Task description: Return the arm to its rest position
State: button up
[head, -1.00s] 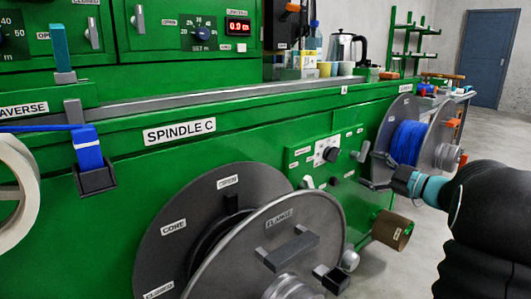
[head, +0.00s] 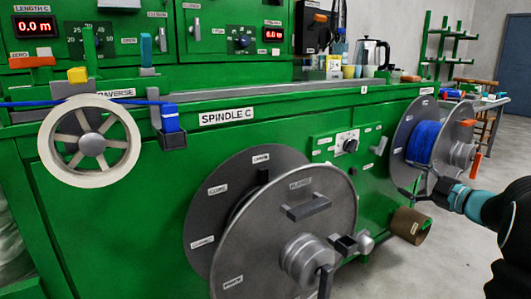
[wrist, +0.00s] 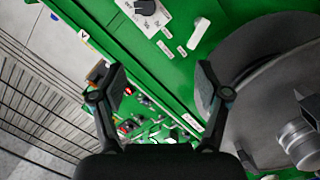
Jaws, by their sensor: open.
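My arm reaches in from the right edge of the head view, bent, with a dark sleeve and a teal band. My gripper (head: 432,194) is just below and in front of the blue cable reel (head: 424,143). In the wrist view my gripper (wrist: 161,84) shows two black fingers spread apart with nothing between them. Beyond the fingers are the green machine front and, at right, a grey spool flange (wrist: 265,90). I cannot tell how far the fingers are from them.
The large grey spool (head: 310,215) juts out at the centre. A brown cylinder (head: 411,226) sticks out below my gripper. A cream spoked wheel (head: 50,142) is at left, with blue cable running over the traverse. Grey floor (head: 440,270) is clear at lower right.

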jog(key=w+d+f+m+h, duration=0.2)
jog(key=d+f+m+h, duration=0.25)
jog(key=d+h, duration=0.2)
jog(key=s+d+f+m+g+h, duration=0.4)
jog(key=s+d+m+h, duration=0.2)
jog(key=s+m+h, duration=0.15)
jog(key=s+a+f+m+g+p, duration=0.15)
jog(key=s+a+m+g, duration=0.35)
jog(key=s+a, duration=0.5)
jog(key=s+a+r+y+p, duration=0.1)
jog(key=s+a+r+y, duration=0.1)
jog(key=s+a, duration=0.8)
jog(key=s+a+r+n+g+y+p, duration=0.1)
jog(key=s+a+r+y+p, duration=0.1)
jog(key=s+a, duration=0.8)
jog(key=a+y, duration=0.1)
jog(key=a, duration=0.6)
jog(key=shift+s+a+y, duration=0.2)
jog(key=shift+a+y, duration=0.1)
jog(key=shift+y, duration=0.1)
